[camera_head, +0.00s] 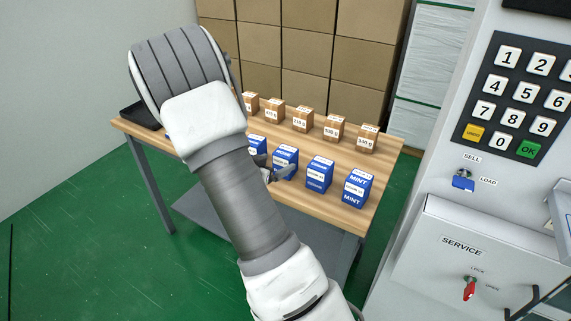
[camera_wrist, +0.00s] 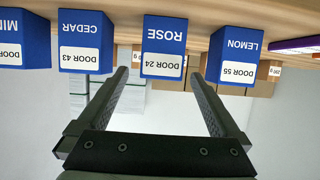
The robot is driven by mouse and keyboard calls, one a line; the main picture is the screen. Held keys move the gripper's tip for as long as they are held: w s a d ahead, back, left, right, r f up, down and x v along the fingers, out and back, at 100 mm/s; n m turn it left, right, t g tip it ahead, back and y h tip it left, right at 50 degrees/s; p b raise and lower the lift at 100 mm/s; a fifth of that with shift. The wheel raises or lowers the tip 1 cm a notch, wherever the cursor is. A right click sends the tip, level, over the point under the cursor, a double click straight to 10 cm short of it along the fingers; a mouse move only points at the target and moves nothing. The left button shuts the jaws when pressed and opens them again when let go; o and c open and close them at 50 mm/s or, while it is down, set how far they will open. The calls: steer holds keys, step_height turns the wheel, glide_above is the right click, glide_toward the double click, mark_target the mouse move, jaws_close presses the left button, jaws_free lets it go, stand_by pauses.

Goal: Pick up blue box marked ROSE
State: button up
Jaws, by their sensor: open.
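The blue box marked ROSE (camera_wrist: 164,40) is at the middle of the wrist view, which shows the scene upside down. It has a white label reading DOOR 24. In the head view the ROSE box (camera_head: 287,157) stands on the wooden table, partly hidden by my gripper (camera_head: 279,174). My gripper (camera_wrist: 161,75) is open and empty. In the wrist view its two fingertips lie to either side of the ROSE box, with a small gap at each side. I cannot tell how far they reach along the box.
Blue boxes marked CEDAR (camera_wrist: 84,36) and LEMON (camera_wrist: 238,48) flank the ROSE box closely. A MINT box (camera_head: 356,189) stands at the row's right end. Several brown boxes (camera_head: 303,119) line the back of the table (camera_head: 384,160). A keypad machine (camera_head: 455,200) is at right.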

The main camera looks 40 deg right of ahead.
mark_target(281, 162)
steer(key=x, duration=0.2)
steer(key=f+b+x, duration=0.1)
steer(key=x, duration=0.1)
steer(key=shift+w, duration=0.1)
steer(key=shift+w+d+f, duration=0.1)
steer(key=shift+w+d, duration=0.05)
steer(key=shift+d, duration=0.2)
steer(key=c, duration=1.4)
